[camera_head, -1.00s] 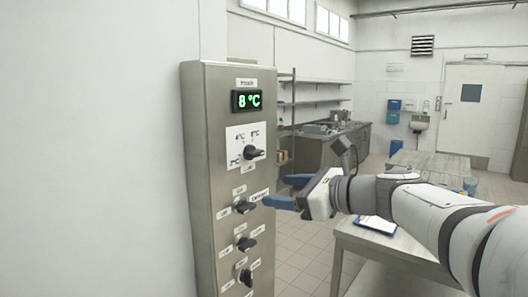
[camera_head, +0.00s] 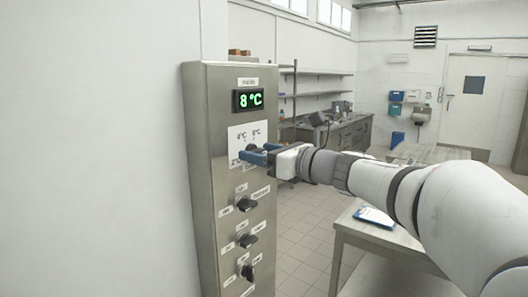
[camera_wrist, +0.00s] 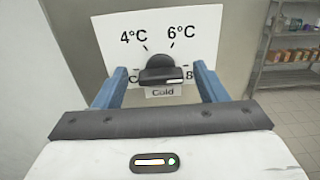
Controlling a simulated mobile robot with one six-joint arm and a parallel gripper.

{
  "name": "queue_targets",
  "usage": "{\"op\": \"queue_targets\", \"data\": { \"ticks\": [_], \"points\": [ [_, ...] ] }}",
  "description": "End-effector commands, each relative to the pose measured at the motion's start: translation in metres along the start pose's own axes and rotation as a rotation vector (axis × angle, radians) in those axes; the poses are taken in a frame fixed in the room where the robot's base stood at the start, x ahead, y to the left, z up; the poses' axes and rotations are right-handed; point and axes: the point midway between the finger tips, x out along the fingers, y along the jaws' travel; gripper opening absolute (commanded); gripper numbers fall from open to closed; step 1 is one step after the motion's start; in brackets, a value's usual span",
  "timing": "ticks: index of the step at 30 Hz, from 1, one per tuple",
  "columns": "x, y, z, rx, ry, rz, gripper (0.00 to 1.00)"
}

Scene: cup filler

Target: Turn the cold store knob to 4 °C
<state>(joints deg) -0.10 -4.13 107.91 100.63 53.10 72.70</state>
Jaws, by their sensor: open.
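The cold store knob (camera_wrist: 161,70) is a black knob on a white dial plate (camera_wrist: 203,27) with marks for 4°C and 6°C at the top and a partly hidden 8 at the right. A "Cold" label sits under it. The green display (camera_head: 248,100) on the steel panel reads 8 °C. My gripper (camera_head: 257,153) is at the dial in the head view and covers most of the knob there. In the wrist view, its blue fingers (camera_wrist: 159,88) are open on either side of the knob, with gaps.
The steel panel (camera_head: 197,190) carries several more black knobs below, including one just under my gripper (camera_head: 245,204). A table (camera_head: 345,229) with a clipboard (camera_head: 374,217) stands to the right. Shelves (camera_head: 318,95) are behind. The floor between is clear.

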Motion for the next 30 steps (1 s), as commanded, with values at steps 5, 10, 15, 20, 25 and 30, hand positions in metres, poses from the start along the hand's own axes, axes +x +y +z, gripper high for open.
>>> {"op": "queue_targets", "data": {
  "ticks": [5,10,15,20,25,30],
  "points": [
    [-0.0001,0.0002,-0.0001,0.000,0.000,0.000,0.63],
    [-0.0001,0.0004,-0.0001,0.000,0.000,0.001,0.49],
    [0.0000,0.0006,-0.0001,-0.001,0.000,0.001,0.35],
    [0.0001,0.0008,-0.0002,0.000,0.000,0.002,0.22],
    [-0.0002,0.0008,-0.0009,-0.006,0.000,0.002,0.21],
    [0.0005,0.0017,-0.0028,-0.048,-0.001,0.003,0.21]
  ]
}}
